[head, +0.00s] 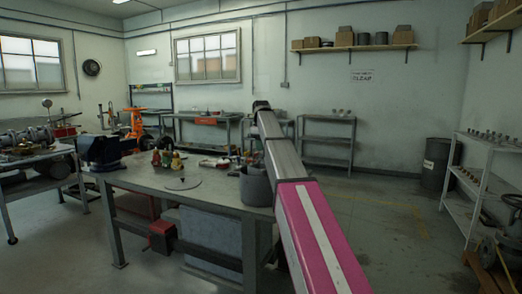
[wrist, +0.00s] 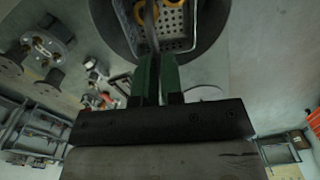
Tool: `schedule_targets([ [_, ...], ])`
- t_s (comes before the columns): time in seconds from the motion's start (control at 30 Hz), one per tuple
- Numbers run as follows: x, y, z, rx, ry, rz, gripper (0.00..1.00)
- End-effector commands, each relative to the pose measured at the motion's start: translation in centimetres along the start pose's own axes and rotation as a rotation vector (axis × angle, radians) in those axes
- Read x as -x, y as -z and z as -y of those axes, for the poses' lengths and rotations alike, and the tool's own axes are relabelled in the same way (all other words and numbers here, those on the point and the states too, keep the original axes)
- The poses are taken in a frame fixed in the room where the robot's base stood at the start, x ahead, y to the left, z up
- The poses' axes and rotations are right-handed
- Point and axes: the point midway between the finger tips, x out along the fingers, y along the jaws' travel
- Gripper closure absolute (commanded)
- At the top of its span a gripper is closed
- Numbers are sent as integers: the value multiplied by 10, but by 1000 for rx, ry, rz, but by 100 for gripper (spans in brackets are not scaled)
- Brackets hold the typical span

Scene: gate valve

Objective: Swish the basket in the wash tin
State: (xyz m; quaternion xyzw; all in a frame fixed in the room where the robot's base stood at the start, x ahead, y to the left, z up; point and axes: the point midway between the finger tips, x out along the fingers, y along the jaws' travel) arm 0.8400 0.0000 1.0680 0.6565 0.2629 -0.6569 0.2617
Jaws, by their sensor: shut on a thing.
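The wash tin (head: 256,187) is a dark grey round tub near the right end of the workbench. In the wrist view the tin (wrist: 106,22) shows as a dark round shape around the basket. The basket (wrist: 181,29) is grey, perforated and squarish, with yellow ring-shaped parts (wrist: 174,4) in it. My gripper (wrist: 155,58) has green fingers, close together on the basket's grey handle strip (wrist: 150,24). The basket lies within the tin's outline; its depth there I cannot tell. In the head view my arm hides the gripper, and the basket is not discernible.
The workbench (head: 215,190) also holds a dark blue vise (head: 98,150), small red and green parts (head: 165,158) and a flat round disc (head: 183,183), all left of the tin. A shelf rack (head: 470,185) and dark drum (head: 437,167) stand at the right. Floor between is clear.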

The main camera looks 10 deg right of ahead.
Motion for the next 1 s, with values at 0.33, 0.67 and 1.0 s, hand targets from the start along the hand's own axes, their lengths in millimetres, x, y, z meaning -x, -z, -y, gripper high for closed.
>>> schedule_targets([
  [0.33, 15, 0, 0, 0, 0, 0, 100],
  [0.67, 30, 0, 0, 0, 0, 0, 100],
  [1.0, 40, 0, 0, 0, 0, 0, 100],
])
